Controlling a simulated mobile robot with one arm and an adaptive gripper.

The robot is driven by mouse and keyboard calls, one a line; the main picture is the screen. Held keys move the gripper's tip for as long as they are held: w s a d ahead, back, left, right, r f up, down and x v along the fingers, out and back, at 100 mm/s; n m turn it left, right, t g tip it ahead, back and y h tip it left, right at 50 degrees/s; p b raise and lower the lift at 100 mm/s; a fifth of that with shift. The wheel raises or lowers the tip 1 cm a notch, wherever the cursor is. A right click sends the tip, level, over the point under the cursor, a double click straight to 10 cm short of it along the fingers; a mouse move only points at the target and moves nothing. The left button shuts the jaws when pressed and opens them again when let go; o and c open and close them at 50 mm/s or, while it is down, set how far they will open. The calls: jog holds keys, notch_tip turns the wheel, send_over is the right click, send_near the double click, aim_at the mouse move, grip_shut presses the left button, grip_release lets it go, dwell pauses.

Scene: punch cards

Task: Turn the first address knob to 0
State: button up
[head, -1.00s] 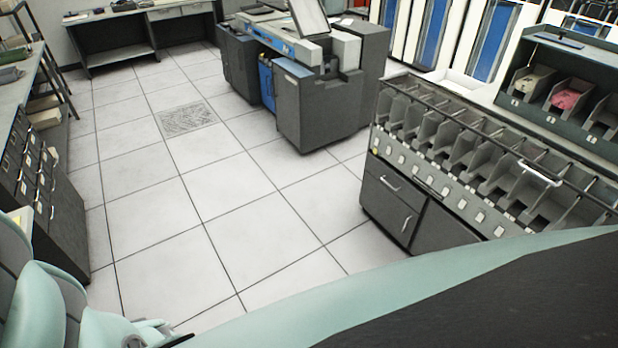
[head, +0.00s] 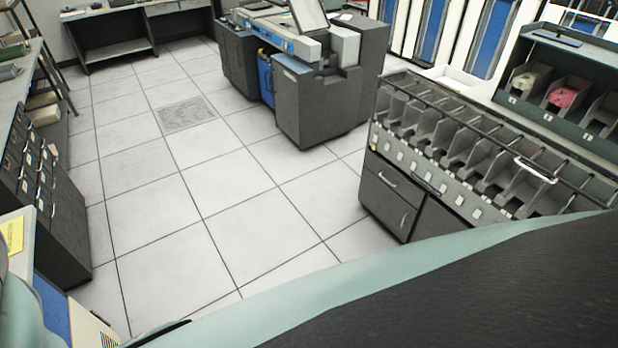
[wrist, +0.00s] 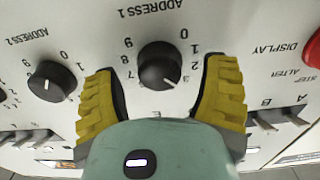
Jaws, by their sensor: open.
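The wrist view shows a light console panel (wrist: 262,22) with its lettering upside down. A black round knob (wrist: 160,66) under the label ADDRESS 1 sits between the fingers of my open gripper (wrist: 164,72). The yellow padded fingers stand left and right of the knob, with gaps on both sides. A white mark on the knob points to the lower right, on the side of the 2 and 3 and away from the 0 at its upper right. The lower digits are partly hidden. The gripper is not clearly seen in the head view.
The ADDRESS 2 knob (wrist: 51,82) is left of the left finger. A red button (wrist: 312,50) and switches (wrist: 275,117) lie to the right. In the head view, a card sorter (head: 470,150) stands right, drawers (head: 40,190) left, and tiled floor (head: 190,200) is clear between.

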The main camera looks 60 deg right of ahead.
jog(key=shift+o, duration=0.3)
jog(key=shift+a, duration=0.15)
jog(key=c, duration=1.3)
jog(key=shift+n+b, duration=0.4)
jog(key=shift+b, duration=0.1)
jog(key=n+b, duration=0.5)
jog(key=b, duration=0.1)
jog(key=n+b, duration=0.6)
jog(key=b, duration=0.1)
jog(key=n+b, duration=0.6)
jog(key=b, duration=0.1)
jog(key=shift+s+f, duration=0.2)
jog(key=shift+f, duration=0.1)
